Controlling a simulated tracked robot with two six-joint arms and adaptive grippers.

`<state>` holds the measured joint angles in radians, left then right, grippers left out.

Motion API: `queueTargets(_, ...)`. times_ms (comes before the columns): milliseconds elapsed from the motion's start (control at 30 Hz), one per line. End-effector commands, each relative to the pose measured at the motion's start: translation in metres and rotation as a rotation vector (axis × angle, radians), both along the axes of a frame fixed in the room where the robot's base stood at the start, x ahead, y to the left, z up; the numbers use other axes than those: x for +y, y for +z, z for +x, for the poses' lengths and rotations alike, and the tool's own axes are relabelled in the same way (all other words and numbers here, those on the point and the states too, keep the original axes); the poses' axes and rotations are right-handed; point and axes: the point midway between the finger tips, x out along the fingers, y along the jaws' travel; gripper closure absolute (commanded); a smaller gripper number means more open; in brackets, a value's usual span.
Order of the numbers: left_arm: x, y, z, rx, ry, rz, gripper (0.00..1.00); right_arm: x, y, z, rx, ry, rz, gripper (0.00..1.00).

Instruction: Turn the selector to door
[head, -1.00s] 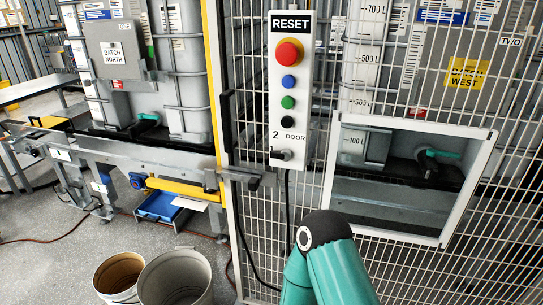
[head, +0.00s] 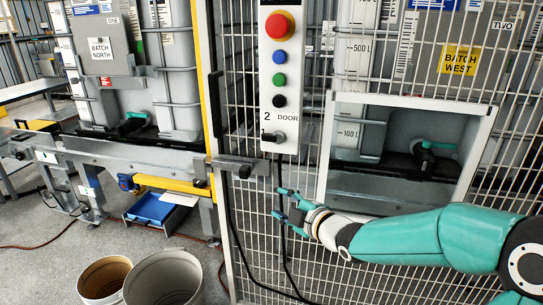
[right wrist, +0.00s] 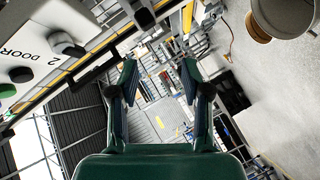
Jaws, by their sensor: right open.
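The selector (head: 272,137) is a dark knob at the bottom of the grey control box (head: 286,60), just below the printed "2" and "DOOR". A "1" is partly visible at its left. Its handle looks turned sideways, but its exact setting is hard to read. It also shows in the right wrist view (right wrist: 65,43) at the upper left. My right gripper (head: 279,203) is open and empty, below the box and in front of the mesh, fingers pointing left. It is apart from the selector. Its spread fingers show in the right wrist view (right wrist: 158,78). My left gripper is out of view.
Red (head: 279,25), blue (head: 280,56), green (head: 280,80) and black (head: 280,101) buttons sit above the selector. Wire mesh (head: 330,270) stands behind the arm, with a framed opening (head: 479,150) at right. A black cable hangs below the box. Two bins (head: 165,280) stand lower left.

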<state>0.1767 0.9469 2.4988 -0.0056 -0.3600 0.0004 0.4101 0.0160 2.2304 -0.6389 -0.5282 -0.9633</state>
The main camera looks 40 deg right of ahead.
Motion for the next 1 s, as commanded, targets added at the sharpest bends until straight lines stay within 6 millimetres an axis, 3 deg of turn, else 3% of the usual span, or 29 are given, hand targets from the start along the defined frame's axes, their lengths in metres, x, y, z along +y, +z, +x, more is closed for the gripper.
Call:
queueTargets(33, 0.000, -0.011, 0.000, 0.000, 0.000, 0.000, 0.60, -0.014, 0.027, -0.009, -0.071, -0.004, -0.118, 0.52)
queueTargets(100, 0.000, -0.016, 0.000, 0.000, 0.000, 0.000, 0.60, -0.025, 0.059, -0.019, -0.137, -0.002, -0.262, 0.52)
queueTargets(200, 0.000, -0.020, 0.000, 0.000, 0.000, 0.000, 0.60, -0.033, 0.090, -0.032, -0.192, -0.005, -0.402, 0.52)
queueTargets(300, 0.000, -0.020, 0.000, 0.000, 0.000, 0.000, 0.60, -0.036, 0.105, -0.036, -0.217, -0.005, -0.468, 0.52)
queueTargets(567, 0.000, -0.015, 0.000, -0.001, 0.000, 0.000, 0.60, -0.038, 0.108, -0.007, -0.219, -0.003, -0.479, 0.52)
queueTargets(1000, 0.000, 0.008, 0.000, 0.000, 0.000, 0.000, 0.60, -0.045, 0.109, 0.086, -0.218, -0.004, -0.477, 0.52)
